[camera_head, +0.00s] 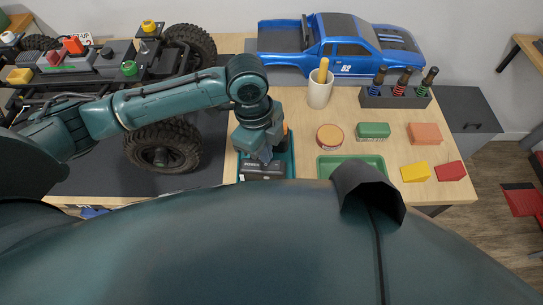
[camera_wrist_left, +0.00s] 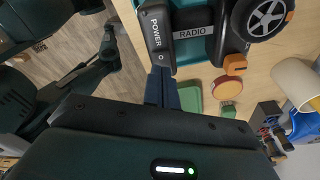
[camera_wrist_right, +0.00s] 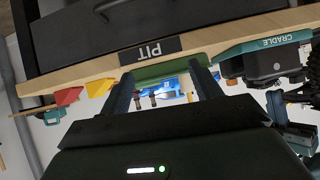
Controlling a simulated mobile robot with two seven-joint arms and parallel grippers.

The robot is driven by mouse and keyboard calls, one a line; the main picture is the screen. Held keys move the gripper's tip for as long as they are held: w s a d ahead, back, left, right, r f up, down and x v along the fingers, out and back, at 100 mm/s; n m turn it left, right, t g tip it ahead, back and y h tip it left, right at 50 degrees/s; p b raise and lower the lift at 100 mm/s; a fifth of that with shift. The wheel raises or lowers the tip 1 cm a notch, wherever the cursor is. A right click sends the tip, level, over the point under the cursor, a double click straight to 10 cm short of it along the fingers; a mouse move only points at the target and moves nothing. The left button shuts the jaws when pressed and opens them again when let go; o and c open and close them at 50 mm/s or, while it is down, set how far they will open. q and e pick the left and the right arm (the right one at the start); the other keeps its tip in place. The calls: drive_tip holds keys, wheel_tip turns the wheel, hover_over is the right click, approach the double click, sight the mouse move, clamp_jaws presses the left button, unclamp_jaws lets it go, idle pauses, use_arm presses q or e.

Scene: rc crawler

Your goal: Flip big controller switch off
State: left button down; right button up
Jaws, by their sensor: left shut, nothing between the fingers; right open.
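The big black controller (camera_head: 262,168) sits in a teal cradle (camera_head: 292,160) near the table's front edge. In the left wrist view its POWER panel (camera_wrist_left: 156,32) and RADIO face (camera_wrist_left: 191,33) show, with a grey-rimmed wheel (camera_wrist_left: 267,19) beside them. My left gripper (camera_wrist_left: 160,70) is shut and empty, its fingertips at the lower end of the POWER panel, by the O mark. I cannot tell whether they touch. The switch is not clearly visible. My right gripper (camera_wrist_right: 163,78) is open and empty, in front of the table's PIT edge, away from the controller.
A green tray (camera_head: 329,175), a round tin (camera_head: 330,137) and several coloured blocks lie right of the cradle. A white cup (camera_head: 320,92), a screwdriver stand (camera_head: 393,98) and a blue truck body (camera_head: 345,46) stand behind. The crawler chassis (camera_head: 100,88) fills the left.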

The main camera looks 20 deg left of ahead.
use_arm(q)
drive_tip(key=shift+r+p, duration=0.4)
drive_tip(key=shift+r, duration=0.3)
drive_tip(key=shift+r+p, duration=0.65)
drive_tip(key=shift+p, duration=0.2)
drive_tip(key=shift+r+p, duration=0.6)
drive_tip(key=shift+r, duration=0.45)
use_arm(e)
drive_tip(key=shift+s+d+g+h, duration=0.3)
drive_tip(key=shift+s+d+g, duration=0.1)
drive_tip(key=shift+d, duration=0.3)
drive_tip(key=shift+r, duration=0.15)
